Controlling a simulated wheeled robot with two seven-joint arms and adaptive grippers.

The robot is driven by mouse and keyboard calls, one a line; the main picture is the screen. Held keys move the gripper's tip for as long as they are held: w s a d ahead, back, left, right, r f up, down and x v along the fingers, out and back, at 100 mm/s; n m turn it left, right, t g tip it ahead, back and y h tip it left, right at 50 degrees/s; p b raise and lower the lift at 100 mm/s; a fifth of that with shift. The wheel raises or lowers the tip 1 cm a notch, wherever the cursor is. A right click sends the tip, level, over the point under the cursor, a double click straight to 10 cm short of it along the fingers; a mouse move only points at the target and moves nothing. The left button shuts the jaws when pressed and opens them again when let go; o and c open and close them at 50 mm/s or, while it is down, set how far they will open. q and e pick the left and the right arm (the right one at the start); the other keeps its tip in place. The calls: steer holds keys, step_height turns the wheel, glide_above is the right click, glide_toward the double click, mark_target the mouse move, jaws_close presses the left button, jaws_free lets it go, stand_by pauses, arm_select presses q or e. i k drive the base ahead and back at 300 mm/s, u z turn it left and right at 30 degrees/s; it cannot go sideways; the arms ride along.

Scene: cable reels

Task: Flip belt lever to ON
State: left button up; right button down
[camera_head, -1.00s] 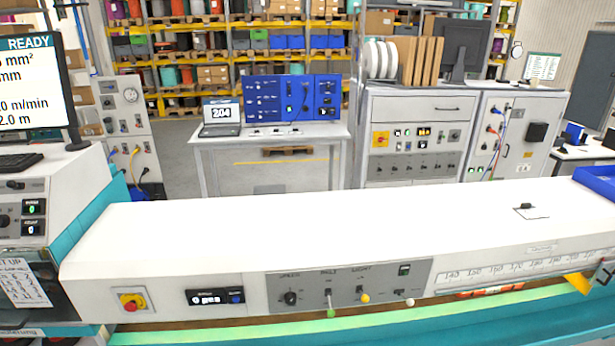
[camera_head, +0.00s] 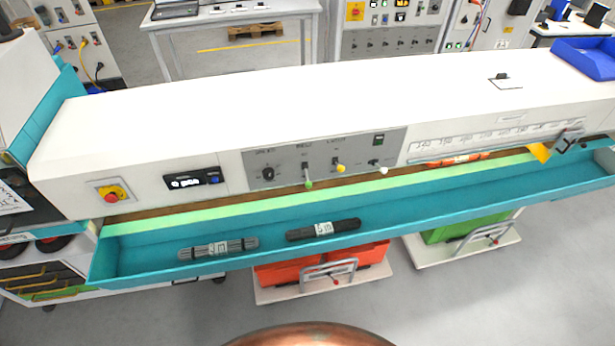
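The belt lever (camera_head: 308,183) has a green tip and sits under the word BELT on the grey control panel (camera_head: 285,170) of the long white machine. It points down and outward; any ON or OFF marks are too small to read. To its left is the black speed knob (camera_head: 268,173). To its right are a yellow-tipped lever (camera_head: 340,167) and a white-tipped lever (camera_head: 382,169). Neither of my grippers is in view.
A teal trough (camera_head: 400,205) runs below the panel and holds two dark cable bundles, one grey (camera_head: 200,251) and one black (camera_head: 345,226). A red button (camera_head: 111,197) is on the left. Red crates (camera_head: 290,275) stand below on a trolley.

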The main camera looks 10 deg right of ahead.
mark_target(309, 184)
steer(key=k, duration=1.3)
steer(key=u, duration=0.1)
steer(key=i, duration=0.8)
steer(key=u, duration=0.45)
